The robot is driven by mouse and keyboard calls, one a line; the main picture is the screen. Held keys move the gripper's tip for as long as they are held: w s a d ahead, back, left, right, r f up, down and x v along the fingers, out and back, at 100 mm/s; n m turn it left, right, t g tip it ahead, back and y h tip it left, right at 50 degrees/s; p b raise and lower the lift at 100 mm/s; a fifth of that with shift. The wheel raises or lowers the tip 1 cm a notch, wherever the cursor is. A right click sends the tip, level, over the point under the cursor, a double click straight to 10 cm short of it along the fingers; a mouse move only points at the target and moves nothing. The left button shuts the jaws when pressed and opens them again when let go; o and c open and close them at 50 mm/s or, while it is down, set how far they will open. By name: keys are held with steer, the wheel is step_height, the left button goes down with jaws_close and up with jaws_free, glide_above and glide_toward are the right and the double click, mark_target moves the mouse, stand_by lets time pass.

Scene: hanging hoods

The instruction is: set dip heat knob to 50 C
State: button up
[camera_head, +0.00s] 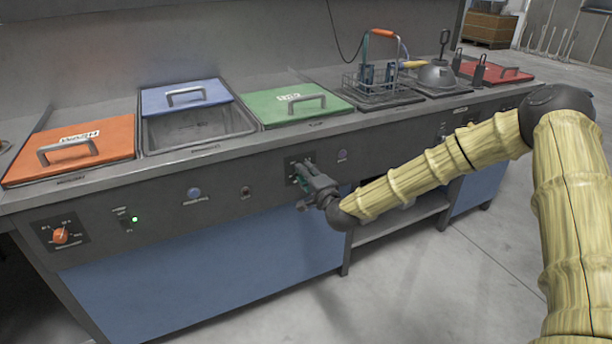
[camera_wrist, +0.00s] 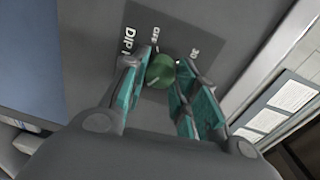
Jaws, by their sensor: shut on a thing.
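The dip heat knob (camera_wrist: 161,71) is a round green knob on a dark label plate (camera_wrist: 185,22) that reads "DIP". My gripper (camera_wrist: 160,92) is at the knob in the wrist view, with one teal-padded finger on each side of it. It is shut on the knob. In the head view my gripper (camera_head: 303,177) reaches the front panel below the green lid and hides most of the knob. Some scale marks show around the knob in the wrist view, but the pointer's exact setting cannot be read.
An orange knob (camera_head: 60,237) and a lit green indicator (camera_head: 134,219) are on the panel at left. Orange (camera_head: 100,134), blue (camera_head: 190,96) and green (camera_head: 290,104) lids lie on the counter. A wire basket (camera_head: 378,92) stands further right. The floor in front is clear.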

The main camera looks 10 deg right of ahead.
steer(key=o, duration=1)
steer(key=v, duration=1.2)
steer(key=shift+f, duration=0.1)
